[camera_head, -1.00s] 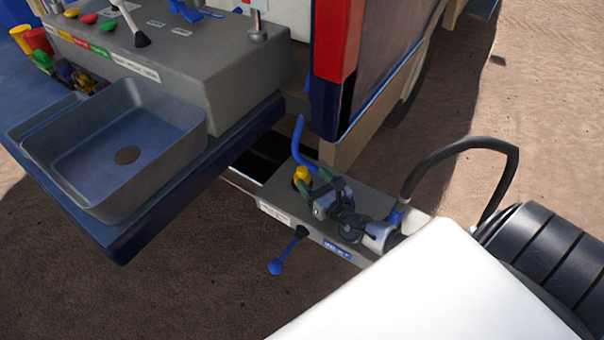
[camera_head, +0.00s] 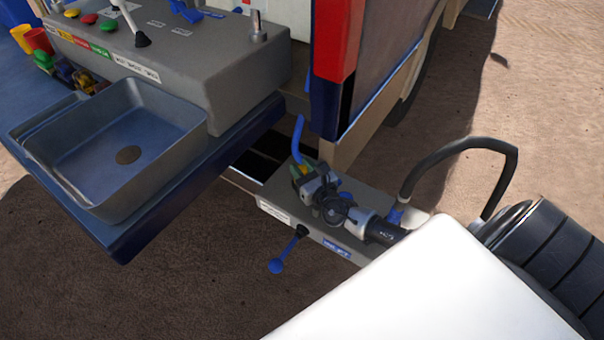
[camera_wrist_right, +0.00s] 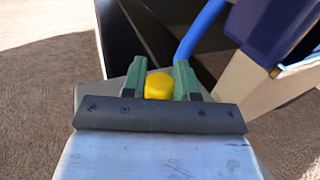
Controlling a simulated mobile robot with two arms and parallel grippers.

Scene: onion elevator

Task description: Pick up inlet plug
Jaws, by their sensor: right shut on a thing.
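The inlet plug is a yellow, rounded piece (camera_head: 304,169) at the far end of the low grey panel (camera_head: 272,196). My right gripper (camera_head: 301,170) has its green fingers around it. In the right wrist view the plug (camera_wrist_right: 159,86) sits between the two green fingertips (camera_wrist_right: 159,80), which are shut on its sides. The plug's lower part is hidden, so I cannot tell whether it is seated in the panel. My left gripper is not in view.
A blue curved tube (camera_head: 298,138) rises just behind the plug. A blue-knobbed lever (camera_head: 277,265) sticks out of the panel's front. A grey basin (camera_head: 185,135) stands at left on a blue ledge (camera_head: 150,228). A red and blue post (camera_head: 334,60) is close behind.

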